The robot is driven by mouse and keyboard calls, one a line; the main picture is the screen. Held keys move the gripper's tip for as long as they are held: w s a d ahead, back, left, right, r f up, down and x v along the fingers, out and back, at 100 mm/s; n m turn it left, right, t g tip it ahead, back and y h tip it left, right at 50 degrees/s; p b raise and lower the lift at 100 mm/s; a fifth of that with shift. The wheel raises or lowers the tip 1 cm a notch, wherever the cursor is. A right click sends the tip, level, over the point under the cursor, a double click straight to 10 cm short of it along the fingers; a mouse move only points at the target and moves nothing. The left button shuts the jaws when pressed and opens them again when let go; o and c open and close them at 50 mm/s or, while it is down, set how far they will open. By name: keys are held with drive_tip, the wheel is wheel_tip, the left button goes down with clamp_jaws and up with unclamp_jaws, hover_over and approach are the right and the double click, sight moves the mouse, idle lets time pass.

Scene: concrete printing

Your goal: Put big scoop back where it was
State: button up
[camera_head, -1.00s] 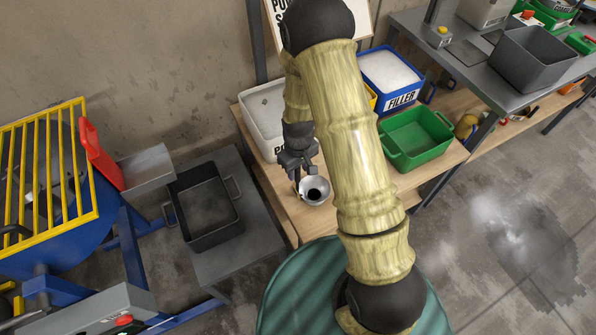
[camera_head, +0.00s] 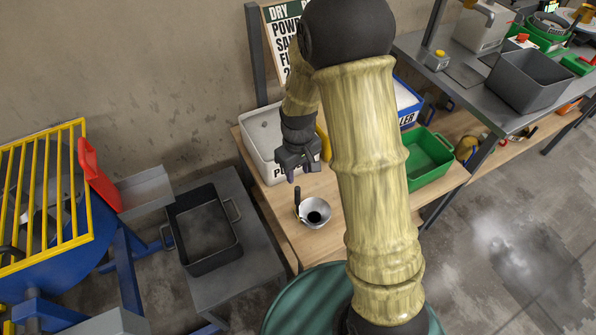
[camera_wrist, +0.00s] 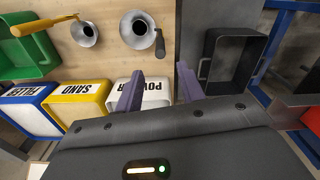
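A metal scoop (camera_head: 313,212) with a black upright handle rests on the wooden bench top, near its left end; it also shows in the wrist view (camera_wrist: 131,36). It looks slightly larger than a second metal scoop (camera_wrist: 85,33) with a yellow handle, which lies beside it and is hidden behind my arm in the head view. I take the black-handled one as the big scoop. My gripper (camera_head: 302,172) is above and behind it, apart from its handle. The two fingers (camera_wrist: 158,88) are spread with nothing between them.
Behind the bench front stand a white powder bin (camera_head: 262,150), a yellow sand bin (camera_wrist: 80,105), a blue filler bin (camera_wrist: 27,110) and a green tray (camera_head: 428,165). A dark pan (camera_head: 208,262) is on the grey table at left. A sign (camera_head: 280,50) stands behind.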

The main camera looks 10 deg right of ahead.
idle(0.3)
drive_tip(key=s+d+r+m+t, duration=0.2)
drive_tip(key=s+d+r+m, duration=0.3)
drive_tip(key=s+r, duration=0.5)
drive_tip(key=shift+s+d+r+m+t, duration=0.3)
drive_tip(key=shift+s+d, duration=0.4)
drive_tip(key=shift+s, duration=0.35)
drive_tip(key=shift+w, duration=0.1)
